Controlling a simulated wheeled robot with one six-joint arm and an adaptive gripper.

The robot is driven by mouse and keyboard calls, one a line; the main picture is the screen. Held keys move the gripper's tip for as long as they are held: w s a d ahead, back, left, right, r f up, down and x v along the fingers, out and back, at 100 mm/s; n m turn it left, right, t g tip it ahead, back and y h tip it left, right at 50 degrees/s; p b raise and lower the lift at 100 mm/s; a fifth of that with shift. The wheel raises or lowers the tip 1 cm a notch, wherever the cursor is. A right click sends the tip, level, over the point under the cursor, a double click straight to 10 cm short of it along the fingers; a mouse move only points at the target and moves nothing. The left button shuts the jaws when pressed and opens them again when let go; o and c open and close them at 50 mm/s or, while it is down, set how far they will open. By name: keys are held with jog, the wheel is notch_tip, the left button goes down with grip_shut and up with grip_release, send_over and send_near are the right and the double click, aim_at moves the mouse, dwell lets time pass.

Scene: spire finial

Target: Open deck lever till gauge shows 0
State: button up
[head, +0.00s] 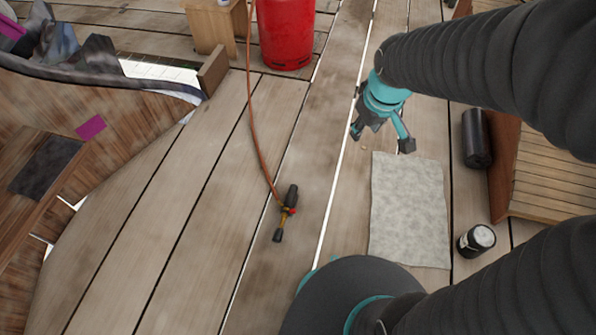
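My gripper (382,140) hangs over the planks at the upper right of centre. Its fingers are spread apart with nothing between them. A dark hand tool (285,212) with brass and red parts lies on the deck left of my gripper and nearer the camera. An orange-brown hose (252,110) runs from it up past a red cylinder (287,35). I cannot tell whether the tool carries the deck lever. No gauge face can be made out.
A grey cloth (409,210) lies flat below my gripper. A wooden stool (216,27) is at the top. Planks at left centre are clear.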

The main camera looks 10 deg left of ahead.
jog(key=w+a+f+n+g+b, duration=0.1)
jog(key=w+a+f+n, duration=0.15)
jog(key=a+f, duration=0.45)
jog(key=w+a+f+n+g+b, duration=0.1)
jog(key=a+f+n, duration=0.2)
jog(key=f, duration=0.7)
jog(key=n+g+b, duration=0.1)
jog(key=n+b, duration=0.1)
jog(key=n, duration=0.2)
send_over(293, 210)
notch_tip(293, 210, down, 18)
jog(key=shift+h, duration=0.4)
notch_tip(293, 210, down, 14)
jog(key=shift+w+a+r+b, duration=0.1)
jog(key=shift+r+b, duration=0.05)
jog(key=shift+b, duration=0.85)
jog(key=shift+c, duration=0.2)
grip_shut()
